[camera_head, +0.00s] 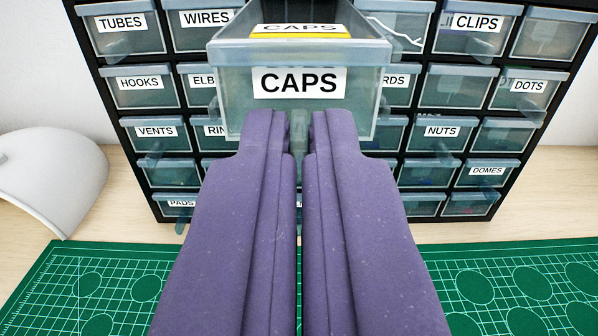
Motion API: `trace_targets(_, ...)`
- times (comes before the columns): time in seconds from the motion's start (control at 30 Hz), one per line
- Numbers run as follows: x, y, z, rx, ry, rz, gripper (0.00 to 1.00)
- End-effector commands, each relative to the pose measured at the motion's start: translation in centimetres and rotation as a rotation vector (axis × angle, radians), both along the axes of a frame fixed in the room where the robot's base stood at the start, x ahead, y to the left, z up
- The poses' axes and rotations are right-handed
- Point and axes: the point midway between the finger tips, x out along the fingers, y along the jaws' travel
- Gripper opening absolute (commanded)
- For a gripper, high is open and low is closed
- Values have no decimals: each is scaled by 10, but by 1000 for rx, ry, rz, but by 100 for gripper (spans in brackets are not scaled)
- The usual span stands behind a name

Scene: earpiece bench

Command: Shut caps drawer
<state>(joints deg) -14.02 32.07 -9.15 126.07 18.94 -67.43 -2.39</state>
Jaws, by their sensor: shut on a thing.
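The caps drawer (232,92) is a clear, bluish plastic drawer with a white label reading CAPS on its front. It is pulled out of the cabinet toward me, in the upper middle of the view. A second CAPS label with a yellow band shows inside or behind its top. My gripper (300,125), with two purple fingers, is at the lower front of this drawer. The fingers are close together, shut on the drawer's handle, which is mostly hidden between the fingertips.
A black cabinet (103,68) of small labelled drawers stands behind; the others in view look shut. A white curved object (45,180) is at the left. A green cutting mat (40,290) with round marks lies in front on the pale wooden bench (110,215).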

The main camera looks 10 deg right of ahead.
Motion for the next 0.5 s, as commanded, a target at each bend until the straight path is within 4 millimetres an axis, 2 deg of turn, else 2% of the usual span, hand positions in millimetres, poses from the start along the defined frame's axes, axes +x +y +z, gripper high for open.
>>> trace_targets(0.37,1,0,0,0,-1,0,0)
trace_targets(0.5,17,-3,-2,0,-3,-1,0)
